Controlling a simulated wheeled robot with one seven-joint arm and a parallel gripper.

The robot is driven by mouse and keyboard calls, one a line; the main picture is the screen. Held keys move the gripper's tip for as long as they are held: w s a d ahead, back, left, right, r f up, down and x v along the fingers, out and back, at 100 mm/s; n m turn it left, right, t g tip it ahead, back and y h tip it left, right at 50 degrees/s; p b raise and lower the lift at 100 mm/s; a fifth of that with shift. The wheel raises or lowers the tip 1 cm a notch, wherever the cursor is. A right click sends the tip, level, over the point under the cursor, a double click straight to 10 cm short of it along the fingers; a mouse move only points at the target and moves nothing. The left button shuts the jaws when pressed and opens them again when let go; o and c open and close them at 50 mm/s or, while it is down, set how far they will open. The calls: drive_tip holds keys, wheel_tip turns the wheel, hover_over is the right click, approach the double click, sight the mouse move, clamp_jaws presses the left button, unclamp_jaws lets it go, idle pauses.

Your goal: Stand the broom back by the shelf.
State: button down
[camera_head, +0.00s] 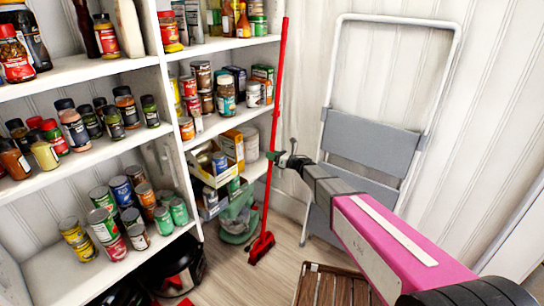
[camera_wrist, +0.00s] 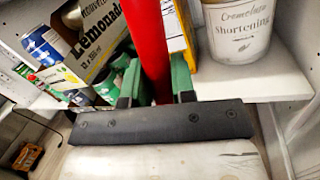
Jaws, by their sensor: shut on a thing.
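The red broom (camera_head: 273,130) stands nearly upright at the right end of the shelf (camera_head: 238,42), its red brush head on or just above the wooden floor; I cannot tell which. My gripper (camera_head: 277,160) is shut on the broom's handle around its middle. In the wrist view the red handle (camera_wrist: 148,40) runs up between the green fingers of my gripper (camera_wrist: 157,85). The handle is in front of the shelf's edge, and its top reaches above the second board.
A grey folding stepladder (camera_head: 370,145) leans on the wall at the right. A wooden slatted crate (camera_head: 330,286) stands on the floor in front. The shelves hold many cans and jars. A white Shortening tub (camera_wrist: 238,30) is close to the handle. Some floor around the brush is clear.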

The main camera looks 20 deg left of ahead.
drive_tip(key=shift+w+a+h, duration=0.15)
drive_tip(key=shift+w+a, duration=0.15)
drive_tip(key=shift+a, duration=0.45)
drive_tip(key=shift+w+a+h, duration=0.15)
drive_tip(key=shift+w+a, duration=0.1)
drive_tip(key=shift+a, duration=0.45)
idle(1.6)
unclamp_jaws()
drive_tip(key=shift+f, duration=0.1)
idle(1.0)
drive_tip(key=s+d, duration=0.8)
drive_tip(key=d, duration=0.3)
drive_tip(key=shift+d, duration=0.4)
idle(1.5)
